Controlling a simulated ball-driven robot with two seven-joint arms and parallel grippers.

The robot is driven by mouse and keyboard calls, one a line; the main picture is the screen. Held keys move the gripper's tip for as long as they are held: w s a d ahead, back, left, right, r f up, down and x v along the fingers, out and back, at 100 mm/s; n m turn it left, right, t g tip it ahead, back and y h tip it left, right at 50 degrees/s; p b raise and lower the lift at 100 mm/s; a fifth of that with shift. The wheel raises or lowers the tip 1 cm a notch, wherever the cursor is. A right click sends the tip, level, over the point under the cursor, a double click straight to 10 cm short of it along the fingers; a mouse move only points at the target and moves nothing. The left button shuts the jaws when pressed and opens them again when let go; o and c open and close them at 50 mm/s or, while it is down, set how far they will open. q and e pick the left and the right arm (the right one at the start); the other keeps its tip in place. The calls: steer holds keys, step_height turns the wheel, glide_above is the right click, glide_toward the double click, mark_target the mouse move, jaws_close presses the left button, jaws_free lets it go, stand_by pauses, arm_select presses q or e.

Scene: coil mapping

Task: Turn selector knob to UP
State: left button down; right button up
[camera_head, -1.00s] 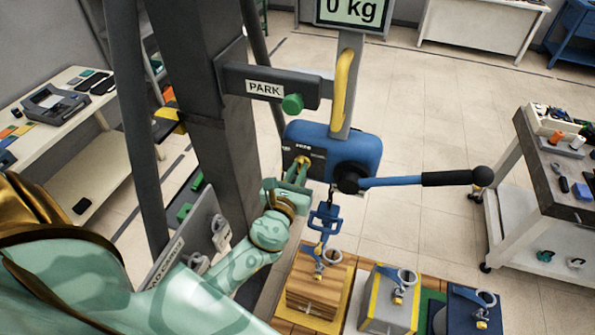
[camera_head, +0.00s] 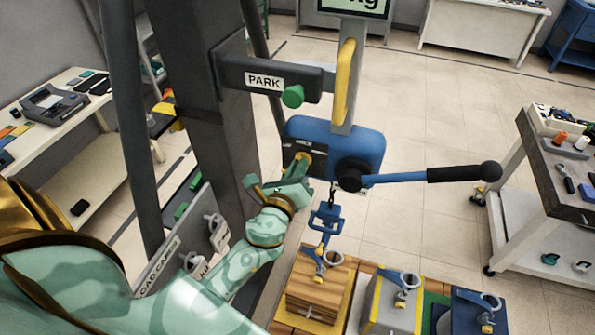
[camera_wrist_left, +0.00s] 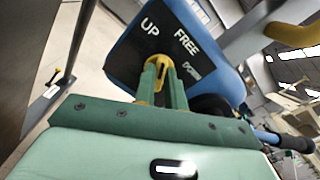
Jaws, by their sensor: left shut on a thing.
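The blue hoist body (camera_head: 345,145) hangs below the post. The yellow selector knob (camera_wrist_left: 160,72) sits on its dark label plate (camera_wrist_left: 172,40), between the words UP and FREE in the left wrist view. My left gripper (camera_wrist_left: 161,78) is shut on the knob, one finger on each side. In the head view my left gripper (camera_head: 297,173) reaches the knob from the lower left, and the knob (camera_head: 304,160) is partly hidden. Which label the knob points at is hard to tell. My right gripper is not in view.
The lever (camera_head: 430,176) with a black grip sticks out right of the hoist. A blue hook (camera_head: 325,222) hangs below it, above a wooden block (camera_head: 315,285). The PARK arm (camera_head: 270,80) with a green knob is above. A cart (camera_head: 560,180) stands at right.

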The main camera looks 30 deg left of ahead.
arm_select(q)
steer(key=shift+n, duration=0.8)
steer(key=shift+b, duration=0.3)
steer(key=c, duration=1.5)
jaws_free()
steer(key=shift+o, duration=0.2)
steer(key=shift+s, duration=0.1)
steer(key=b+v, duration=0.6)
steer(key=v, duration=1)
